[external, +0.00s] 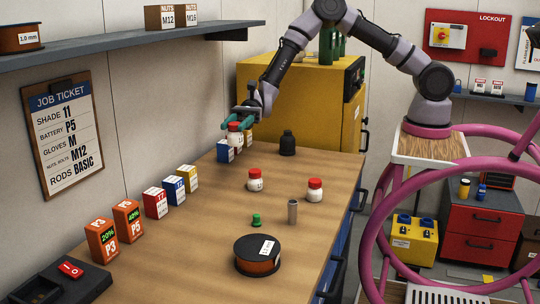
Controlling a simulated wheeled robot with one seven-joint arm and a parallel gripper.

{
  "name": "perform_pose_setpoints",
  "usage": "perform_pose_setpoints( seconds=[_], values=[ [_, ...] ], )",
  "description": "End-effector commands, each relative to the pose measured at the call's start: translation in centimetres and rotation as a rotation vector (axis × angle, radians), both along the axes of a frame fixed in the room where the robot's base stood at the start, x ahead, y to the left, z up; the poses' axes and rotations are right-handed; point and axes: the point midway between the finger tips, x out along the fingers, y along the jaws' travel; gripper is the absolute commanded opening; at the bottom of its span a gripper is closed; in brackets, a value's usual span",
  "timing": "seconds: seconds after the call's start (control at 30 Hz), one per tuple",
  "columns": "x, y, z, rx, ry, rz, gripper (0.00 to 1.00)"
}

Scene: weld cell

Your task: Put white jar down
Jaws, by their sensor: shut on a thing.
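My gripper (238,122) is over the far left part of the wooden workbench (210,229). It is shut on a white jar (235,139) with a red lid, the lid partly hidden by the teal fingers. The jar looks upright; I cannot tell whether its base touches the bench. Two similar white jars with red lids stand on the bench: one near the middle (255,182) and one to its right (315,193).
A dark bottle (287,143) stands right of my gripper. Small boxes, including a blue one (225,151) close beside the held jar, line the wall. A wire spool (257,256), a green piece (256,220) and a grey cylinder (292,211) are nearer. The bench's middle left is clear.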

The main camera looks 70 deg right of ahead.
Motion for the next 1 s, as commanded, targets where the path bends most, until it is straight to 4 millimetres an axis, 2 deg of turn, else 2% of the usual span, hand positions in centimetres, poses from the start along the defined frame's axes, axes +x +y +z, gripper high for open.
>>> perform_pose_setpoints(
  seconds=[0.1, 0.2, 0.4, 0.5, 0.6, 0.73, 1.0],
  values=[
    [-4.6, -2.8, -2.6, -0.001, 0.008, 0.022, 0.0],
    [-8.8, -5.9, -4.3, 0.005, 0.01, 0.023, 0.0],
    [-15.9, -11.8, -5.7, 0.012, 0.012, -0.026, 0.0],
    [-18.3, -13.9, -5.8, 0.01, 0.01, -0.06, 0.0],
    [-19.8, -15.3, -5.7, 0.006, 0.007, -0.086, 0.0],
    [-20.7, -16.2, -6.0, 0.002, 0.006, -0.104, 0.0],
    [-20.8, -16.3, -10.3, 0.002, 0.006, -0.107, 0.0]
  ],
)
